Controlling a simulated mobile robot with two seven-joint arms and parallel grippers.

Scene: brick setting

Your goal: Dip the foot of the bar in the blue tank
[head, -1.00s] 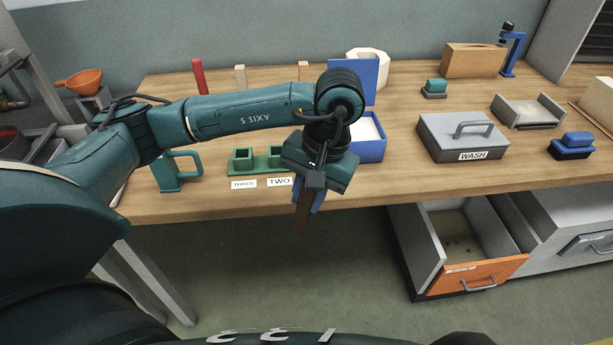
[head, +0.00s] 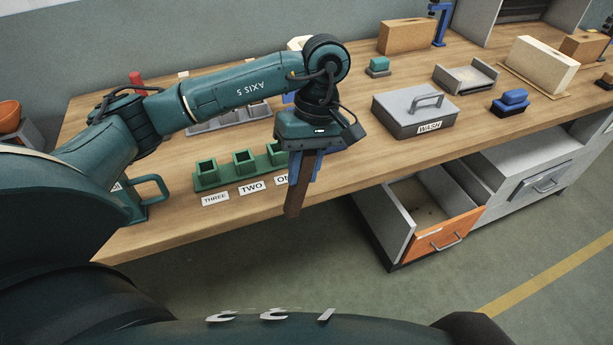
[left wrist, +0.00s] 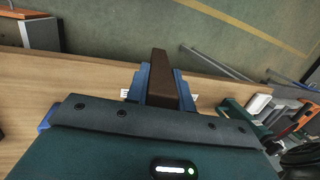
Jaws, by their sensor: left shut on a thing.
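My left gripper (head: 304,170) is shut on a brown bar (head: 297,193). The bar points down from the blue fingers, in front of the table's front edge, with its lower end free over the floor. In the left wrist view the bar (left wrist: 162,72) sits between the two blue fingers. My right gripper is in neither view.
A green three-socket rack (head: 240,168), labelled THREE, TWO and a partly hidden third word, stands left of the gripper. A grey lidded WASH box (head: 414,112) stands to the right. An open orange-fronted drawer (head: 446,236) juts out below the table.

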